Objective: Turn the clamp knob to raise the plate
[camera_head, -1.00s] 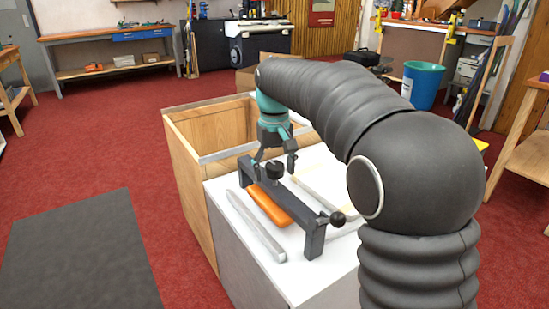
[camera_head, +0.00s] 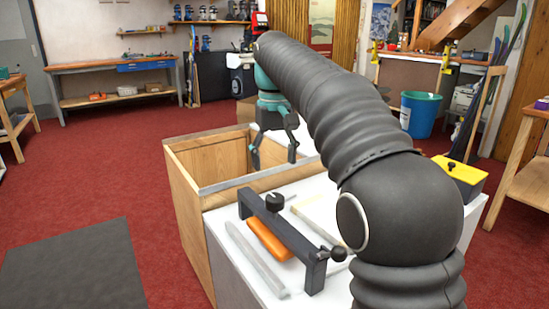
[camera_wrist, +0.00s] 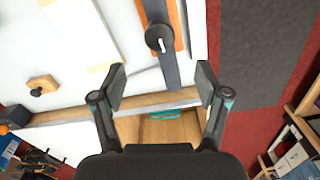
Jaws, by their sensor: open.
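A dark clamp bar (camera_head: 285,232) spans the white bench top on posts. A black round knob (camera_head: 274,201) stands on top of the bar; it also shows in the wrist view (camera_wrist: 159,37) with a white mark on it. A black ball (camera_head: 338,254) sits at the bar's right end. An orange slab (camera_head: 267,238) lies under the bar; I cannot tell whether the plate touches it. My gripper (camera_head: 274,157) is open and empty, apart from the knob and beyond it. In the wrist view the gripper (camera_wrist: 162,88) has the knob ahead of its spread fingers.
An open wooden bin (camera_head: 190,160) adjoins the bench's far left side. A grey bar (camera_head: 256,258) and pale strips lie on the white top (camera_head: 232,210). A yellow-lidded box (camera_head: 460,174) stands at right.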

